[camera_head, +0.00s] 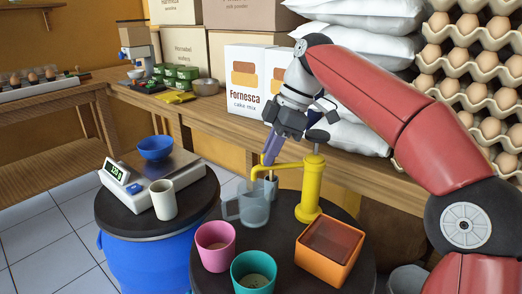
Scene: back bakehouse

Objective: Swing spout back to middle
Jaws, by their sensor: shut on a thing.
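The yellow spout (275,167) reaches left from the top of a yellow pump post (312,188) on the dark round table (338,222). Its downturned tip is at the far left end. My gripper (269,158) comes down from above and is shut on the spout near its outer end. The exact contact of the fingers is small and partly hidden. A clear grey jug (253,206) stands below and just left of the spout. A dark knob (317,135) tops the post.
A pink cup (215,245), a teal cup (254,272) and an orange square container (328,251) stand around the post. A white cup (162,199) and a scale with a blue bowl (156,148) stand on a blue barrel. Behind is a bench with boxes and sacks.

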